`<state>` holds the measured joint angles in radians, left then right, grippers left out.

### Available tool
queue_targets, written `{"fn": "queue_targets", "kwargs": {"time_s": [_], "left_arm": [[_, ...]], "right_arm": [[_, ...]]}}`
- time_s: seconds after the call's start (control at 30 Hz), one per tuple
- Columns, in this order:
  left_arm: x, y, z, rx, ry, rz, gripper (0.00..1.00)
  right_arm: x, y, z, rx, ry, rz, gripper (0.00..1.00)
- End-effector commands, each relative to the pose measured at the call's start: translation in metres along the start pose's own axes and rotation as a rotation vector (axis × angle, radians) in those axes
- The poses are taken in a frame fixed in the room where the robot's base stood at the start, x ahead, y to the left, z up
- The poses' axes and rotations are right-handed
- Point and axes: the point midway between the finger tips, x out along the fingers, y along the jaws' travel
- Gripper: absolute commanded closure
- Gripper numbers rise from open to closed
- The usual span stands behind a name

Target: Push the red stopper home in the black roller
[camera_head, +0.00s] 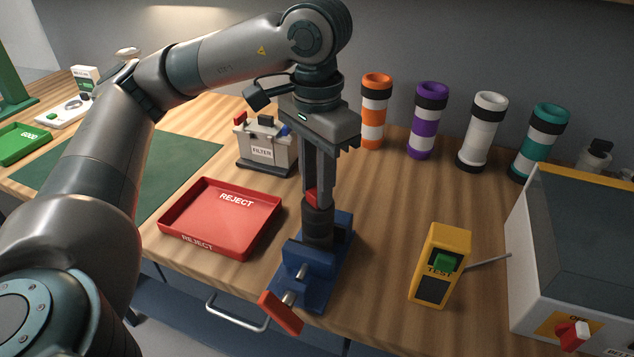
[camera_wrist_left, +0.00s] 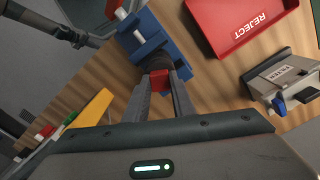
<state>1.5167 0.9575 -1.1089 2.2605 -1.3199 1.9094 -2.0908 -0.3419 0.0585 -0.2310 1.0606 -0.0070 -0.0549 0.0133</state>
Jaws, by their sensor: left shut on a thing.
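The black roller (camera_head: 318,226) stands upright in the blue vise (camera_head: 322,262). The red stopper (camera_head: 311,196) is at the roller's top end, between my fingers. My left gripper (camera_head: 314,200) points straight down over the vise and is shut on the red stopper. In the left wrist view the stopper (camera_wrist_left: 159,80) sits between the fingertips, in line with the dark roller (camera_wrist_left: 153,62) beyond it. How deep the stopper sits in the roller is hidden by the fingers. My right gripper is in neither view.
The red REJECT tray (camera_head: 262,240) lies left of the vise, with the FILTER box (camera_head: 264,150) behind it. The yellow TEST device (camera_head: 440,265) stands to the right, near a grey machine box (camera_head: 580,230). Several striped tubes (camera_head: 428,120) line the back wall.

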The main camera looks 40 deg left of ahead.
Motion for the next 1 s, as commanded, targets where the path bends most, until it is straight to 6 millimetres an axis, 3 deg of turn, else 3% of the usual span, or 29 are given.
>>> {"fn": "queue_targets", "kwargs": {"time_s": [0.07,0.1,0.17,0.67,0.87,1.0], "left_arm": [[0.0,0.0,0.0,0.0,0.0,0.0,0.99],[0.0,0.0,0.0,0.0,0.0,0.0,0.7],[0.0,0.0,0.0,0.0,0.0,0.0,0.56],[-0.007,0.0,-0.001,0.0,0.001,0.0,0.56],[-0.03,0.0,-0.001,0.001,0.004,0.0,0.56],[-0.056,0.0,-0.001,-0.001,0.005,0.0,0.56]], "right_arm": [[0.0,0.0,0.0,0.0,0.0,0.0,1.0],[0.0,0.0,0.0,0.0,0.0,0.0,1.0],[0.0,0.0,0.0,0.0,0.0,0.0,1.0],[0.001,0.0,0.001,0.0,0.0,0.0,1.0],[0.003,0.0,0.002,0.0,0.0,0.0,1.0],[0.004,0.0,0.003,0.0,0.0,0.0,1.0]]}}
